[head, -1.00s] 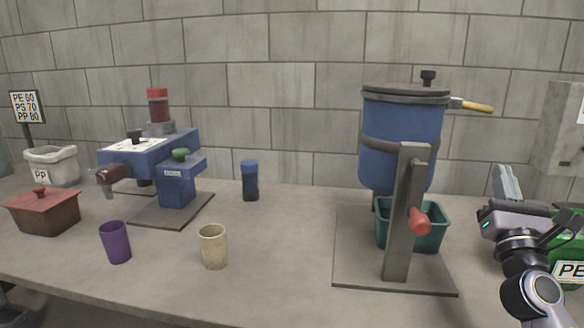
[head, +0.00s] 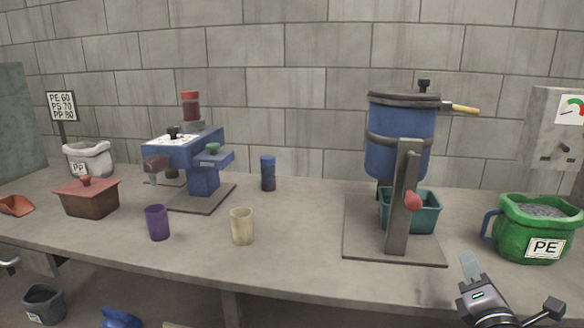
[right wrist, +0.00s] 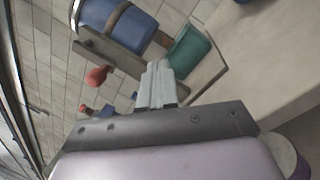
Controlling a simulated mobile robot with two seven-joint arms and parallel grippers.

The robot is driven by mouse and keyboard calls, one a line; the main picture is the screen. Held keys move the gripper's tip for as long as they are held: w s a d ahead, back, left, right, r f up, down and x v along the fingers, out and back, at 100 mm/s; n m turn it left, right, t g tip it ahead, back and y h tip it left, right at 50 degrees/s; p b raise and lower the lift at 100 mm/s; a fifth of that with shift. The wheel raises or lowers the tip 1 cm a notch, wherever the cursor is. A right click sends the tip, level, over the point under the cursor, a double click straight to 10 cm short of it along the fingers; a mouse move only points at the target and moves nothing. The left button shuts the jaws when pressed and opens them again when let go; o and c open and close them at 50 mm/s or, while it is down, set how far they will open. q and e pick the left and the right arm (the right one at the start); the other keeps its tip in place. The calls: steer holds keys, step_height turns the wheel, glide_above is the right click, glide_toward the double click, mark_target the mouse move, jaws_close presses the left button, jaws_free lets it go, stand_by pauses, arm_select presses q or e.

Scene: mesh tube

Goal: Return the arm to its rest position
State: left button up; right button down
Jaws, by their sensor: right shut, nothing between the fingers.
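My right gripper (head: 471,266) is at the lower right of the head view, over the bench's front edge, left of and in front of the green PE bucket (head: 540,225). Its fingers are shut with nothing between them and touch nothing. In the right wrist view the closed fingers (right wrist: 156,84) point toward the blue drum machine (right wrist: 118,24), which stands apart from them. My left gripper is not in view.
On the bench (head: 300,262) stand the blue drum machine (head: 398,145) with a red-knobbed lever and teal bin (head: 425,218), a blue press (head: 204,165), a purple cup (head: 157,223), a beige cup (head: 242,227), a blue cylinder (head: 268,173) and a lidded brown box (head: 88,199).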

steer(key=s+a+f+m+g+y+p, duration=0.3)
steer(key=s+a+f+m, duration=0.4)
steer(key=s+f+m, duration=0.4)
steer(key=s+a+f+m+g+y+p, duration=0.3)
steer(key=s+a+f+m+g, duration=0.3)
steer(key=s, duration=0.7)
step_height(320, 180, down, 6)
steer(key=a+m, duration=0.2)
steer(key=m, duration=0.2)
steer(key=shift+s+r+m, duration=0.2)
steer(key=shift+s+m, duration=0.05)
steer(key=shift+m, duration=0.15)
steer(key=shift+d, duration=0.1)
